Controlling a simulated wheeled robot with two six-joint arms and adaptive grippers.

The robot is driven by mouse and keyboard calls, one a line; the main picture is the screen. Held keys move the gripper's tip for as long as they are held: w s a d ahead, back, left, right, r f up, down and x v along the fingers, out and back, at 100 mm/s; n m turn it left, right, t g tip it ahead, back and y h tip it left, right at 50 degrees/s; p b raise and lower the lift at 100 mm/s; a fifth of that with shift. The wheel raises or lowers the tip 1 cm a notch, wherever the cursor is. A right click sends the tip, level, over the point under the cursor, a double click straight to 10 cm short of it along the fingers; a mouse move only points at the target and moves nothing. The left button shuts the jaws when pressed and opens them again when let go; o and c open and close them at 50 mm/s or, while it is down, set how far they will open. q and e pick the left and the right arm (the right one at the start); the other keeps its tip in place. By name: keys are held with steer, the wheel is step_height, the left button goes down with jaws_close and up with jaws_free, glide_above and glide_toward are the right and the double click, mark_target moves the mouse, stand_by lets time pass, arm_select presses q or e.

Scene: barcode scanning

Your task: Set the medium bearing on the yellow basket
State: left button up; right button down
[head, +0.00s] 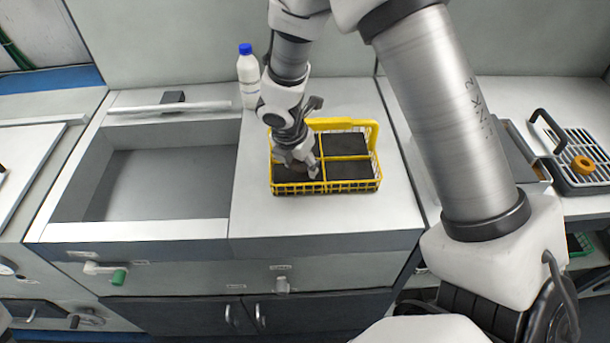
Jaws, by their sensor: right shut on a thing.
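The yellow basket (352,186) stands on the white counter in the middle of the head view. It is a wire basket with dark-floored compartments and a raised handle at its back. My right gripper (312,170) points down into the basket's front left part, over the dark floor. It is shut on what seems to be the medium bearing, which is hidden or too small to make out. I cannot tell whether the held thing touches the basket floor. My left gripper is out of view.
A white bottle with a blue cap (248,78) stands behind and left of the basket. A sunken sink-like bay (155,185) lies to the left. At the right, an orange ring (582,165) lies on a grey rack (596,178). The counter before the basket is clear.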

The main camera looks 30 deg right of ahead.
mark_target(301, 181)
steer(key=f, duration=0.1)
steer(key=w+f, duration=0.1)
steer(key=shift+f+b, duration=0.4)
steer(key=shift+s+f, duration=0.1)
steer(key=shift+s, duration=0.05)
steer(key=shift+s+r, duration=0.55)
steer(key=shift+s, duration=0.2)
steer(key=shift+w+f+b, duration=0.3)
steer(key=shift+w+f, duration=0.2)
steer(key=shift+f, duration=0.2)
steer(key=shift+s+f, duration=0.1)
steer(key=shift+s, duration=0.3)
steer(key=c, duration=0.7)
jaws_free()
steer(key=shift+o, duration=1.4)
steer(key=shift+f, duration=0.1)
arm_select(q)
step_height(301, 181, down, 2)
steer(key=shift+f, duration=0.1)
arm_select(e)
steer(key=shift+w, duration=0.2)
